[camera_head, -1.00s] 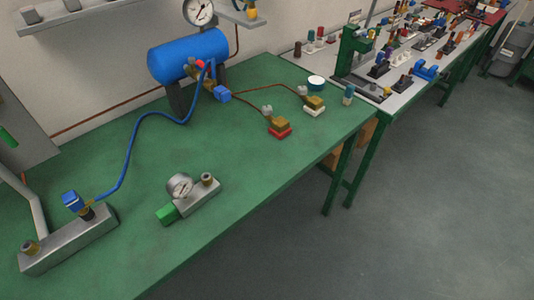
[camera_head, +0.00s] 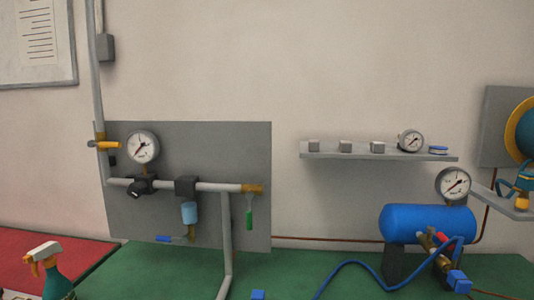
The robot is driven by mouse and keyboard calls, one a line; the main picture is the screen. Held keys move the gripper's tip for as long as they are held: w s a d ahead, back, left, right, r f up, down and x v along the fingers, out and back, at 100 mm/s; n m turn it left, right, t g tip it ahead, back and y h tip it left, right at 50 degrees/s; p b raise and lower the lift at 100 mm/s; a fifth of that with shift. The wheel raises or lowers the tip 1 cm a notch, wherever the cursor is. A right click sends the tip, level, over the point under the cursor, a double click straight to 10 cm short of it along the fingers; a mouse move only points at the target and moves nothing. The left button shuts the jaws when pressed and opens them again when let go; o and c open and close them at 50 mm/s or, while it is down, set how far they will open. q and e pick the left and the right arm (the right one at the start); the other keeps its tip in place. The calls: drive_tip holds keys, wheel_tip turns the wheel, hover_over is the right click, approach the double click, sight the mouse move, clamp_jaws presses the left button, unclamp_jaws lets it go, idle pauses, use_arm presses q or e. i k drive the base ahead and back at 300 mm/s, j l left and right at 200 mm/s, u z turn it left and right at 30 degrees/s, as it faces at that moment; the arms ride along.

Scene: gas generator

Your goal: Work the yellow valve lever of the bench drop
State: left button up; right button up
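The yellow valve lever (camera_head: 106,145) sits on the grey vertical pipe (camera_head: 101,80) at the left, beside a round pressure gauge (camera_head: 142,147). It sticks out sideways, roughly level, across the pipe. The pipe bends below into a horizontal run (camera_head: 212,187) in front of a grey backboard (camera_head: 240,145). A dark regulator (camera_head: 143,186) is under the gauge, and a light blue bowl (camera_head: 189,212) hangs from the run. A green handle (camera_head: 249,218) hangs from the brass end. A blue lever (camera_head: 170,239) is lower down. Neither of my grippers is in view.
A green bench (camera_head: 300,265) runs along the bottom, with a red surface (camera_head: 45,255) and a spray bottle (camera_head: 52,275) at the left. A blue tank (camera_head: 428,223) with a blue hose (camera_head: 350,264) stands at the right. A wall shelf (camera_head: 380,156) holds small parts.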

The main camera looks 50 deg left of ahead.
sight(91, 144)
drive_tip(key=u, duration=2.75)
